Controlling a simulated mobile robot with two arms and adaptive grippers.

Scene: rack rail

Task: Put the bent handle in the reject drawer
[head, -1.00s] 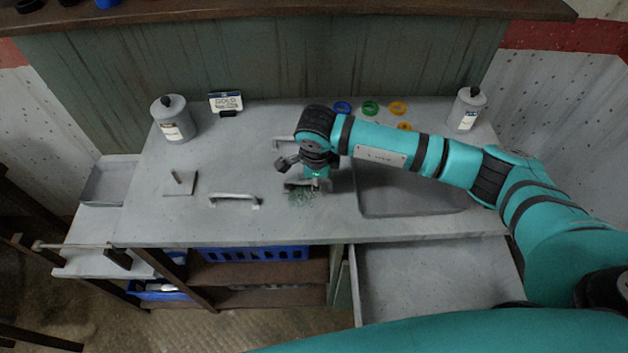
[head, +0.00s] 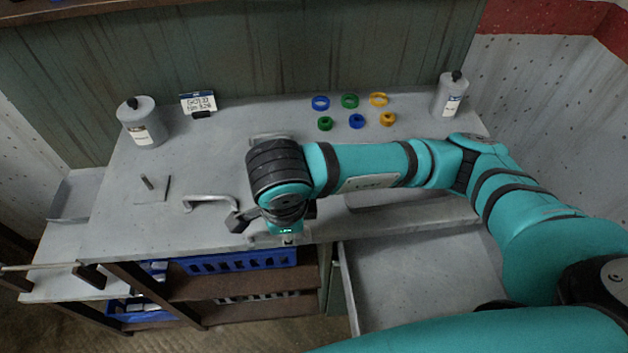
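A grey U-shaped handle (head: 212,200) lies on the worktop (head: 110,225), left of my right gripper. Another handle (head: 268,137) shows in part behind my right wrist. From here I cannot tell which handle is bent. My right gripper (head: 275,228) is low over the front edge of the worktop, one dark finger out to its left. Its grip is mostly hidden by the wrist; a pale sliver shows beneath it, and I cannot tell if it is a held handle. An open grey drawer (head: 420,285) below the worktop on the right looks empty. My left gripper is out of view.
Several coloured rings (head: 350,101) lie at the back. A left bottle (head: 142,125), a right bottle (head: 450,95) and a small sign (head: 199,104) stand near the back. A square plate with a peg (head: 152,188) is at left. Blue crates (head: 235,262) sit on shelves below.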

